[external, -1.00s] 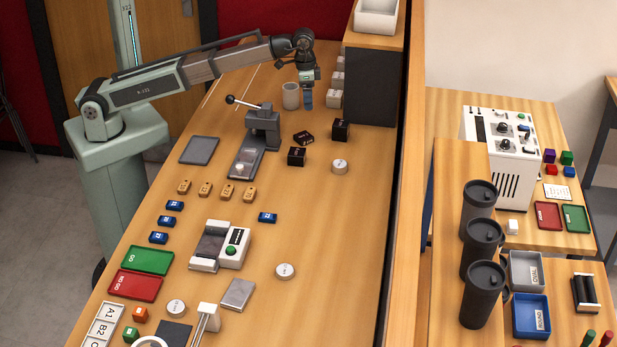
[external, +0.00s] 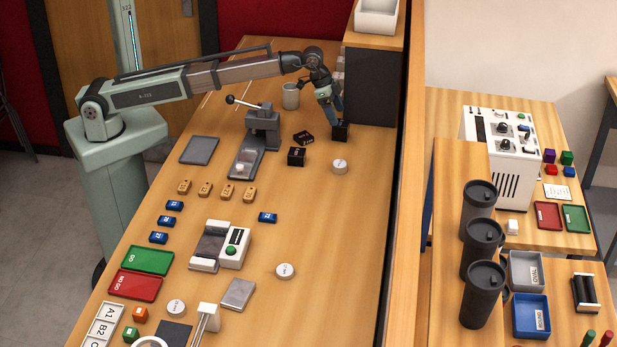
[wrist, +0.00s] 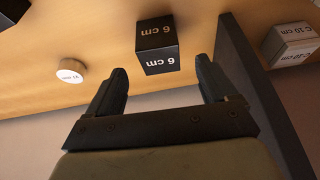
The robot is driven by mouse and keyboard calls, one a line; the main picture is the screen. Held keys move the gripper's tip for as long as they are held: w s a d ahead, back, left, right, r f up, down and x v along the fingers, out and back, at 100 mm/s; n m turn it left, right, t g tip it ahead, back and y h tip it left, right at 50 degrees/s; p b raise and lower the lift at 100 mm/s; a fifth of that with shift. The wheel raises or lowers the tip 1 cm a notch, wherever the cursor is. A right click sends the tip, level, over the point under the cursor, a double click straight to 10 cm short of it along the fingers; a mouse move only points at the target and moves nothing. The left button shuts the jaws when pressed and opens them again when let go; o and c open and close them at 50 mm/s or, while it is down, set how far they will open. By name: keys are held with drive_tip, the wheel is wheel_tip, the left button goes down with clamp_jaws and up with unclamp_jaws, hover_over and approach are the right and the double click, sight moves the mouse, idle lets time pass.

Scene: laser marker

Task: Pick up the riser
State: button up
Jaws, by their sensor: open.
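A black cube marked "6 cm" (wrist: 157,45), likely the riser, stands on the wooden bench. In the external view the cube (external: 341,133) is near the grey side of a cabinet, partly hidden behind my gripper (external: 335,118). In the wrist view my gripper (wrist: 161,66) is open and empty, with one finger toward each side of the cube. The cube appears just beyond the fingertips, and I see no contact. How high the fingertips are above the bench is hard to tell.
A dark panel (wrist: 262,90) rises close beside my right finger in the wrist view, with white blocks marked "C 10 cm" (wrist: 290,42) beyond it. Two more black blocks (external: 297,157) (external: 303,138) and a white disc (external: 339,167) lie nearby. A grey cup (external: 290,96) stands left.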

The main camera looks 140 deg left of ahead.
sight(341, 123)
drive_tip(key=shift+x, duration=3.6)
drive_tip(key=shift+a, duration=0.1)
drive_tip(key=shift+c, duration=0.4)
drive_tip(key=shift+r, duration=0.1)
drive_tip(key=c, duration=1.3)
drive_tip(key=shift+w+r, duration=0.1)
drive_tip(key=shift+c, duration=0.2)
